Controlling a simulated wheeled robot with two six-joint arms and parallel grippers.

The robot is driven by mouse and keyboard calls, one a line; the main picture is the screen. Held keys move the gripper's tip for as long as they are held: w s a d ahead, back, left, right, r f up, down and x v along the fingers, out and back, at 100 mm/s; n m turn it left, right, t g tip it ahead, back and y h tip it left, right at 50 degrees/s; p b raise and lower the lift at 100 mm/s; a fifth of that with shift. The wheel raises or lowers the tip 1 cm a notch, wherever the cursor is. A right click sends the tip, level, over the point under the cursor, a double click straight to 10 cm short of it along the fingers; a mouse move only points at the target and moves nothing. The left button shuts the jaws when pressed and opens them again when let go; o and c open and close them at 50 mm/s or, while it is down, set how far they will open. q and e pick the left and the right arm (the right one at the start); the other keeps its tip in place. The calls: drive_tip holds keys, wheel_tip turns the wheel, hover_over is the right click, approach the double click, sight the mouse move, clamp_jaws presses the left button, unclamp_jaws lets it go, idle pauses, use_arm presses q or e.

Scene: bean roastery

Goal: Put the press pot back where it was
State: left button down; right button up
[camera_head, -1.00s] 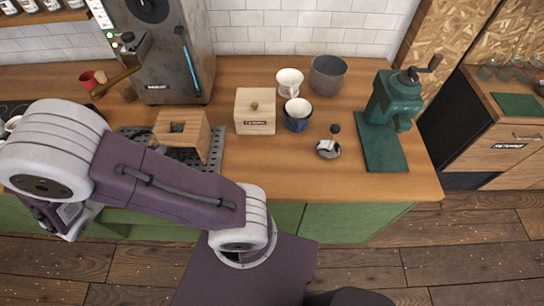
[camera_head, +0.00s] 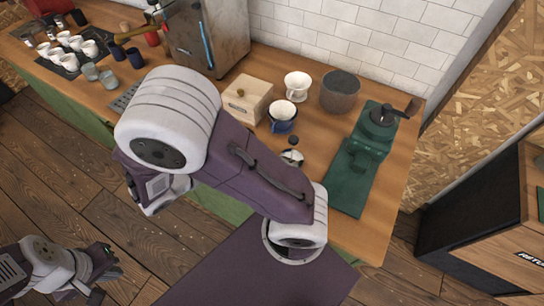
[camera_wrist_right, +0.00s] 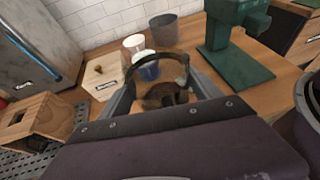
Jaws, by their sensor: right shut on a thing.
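In the right wrist view, my right gripper (camera_wrist_right: 165,92) is shut on the press pot (camera_wrist_right: 164,98), a dark-rimmed vessel that looks brown inside. It is held in front of the counter items, and its lower part is hidden by my gripper. My left gripper (camera_head: 100,267) is at the lower left of the head view, over the floor and away from the counter. It shows nothing held, and its finger opening is unclear.
The wooden counter (camera_head: 388,205) holds a lidded wooden box (camera_head: 245,98), white dripper (camera_head: 297,87), blue cup (camera_head: 282,115), grey pot (camera_head: 340,92) and green grinder (camera_head: 365,150). A black-knobbed metal piece (camera_head: 291,157) is partly covered by my arm. Cups (camera_head: 88,48) stand far left.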

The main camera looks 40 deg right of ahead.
drive_tip(key=shift+w+d+f, duration=0.1)
drive_tip(key=shift+w+f, duration=0.05)
drive_tip(key=shift+w, duration=0.1)
drive_tip(key=w+d+f, duration=0.8)
drive_tip(key=f, duration=0.3)
drive_tip(key=shift+f, duration=0.1)
drive_tip(key=o, duration=2.1)
drive_tip(key=shift+c, duration=0.2)
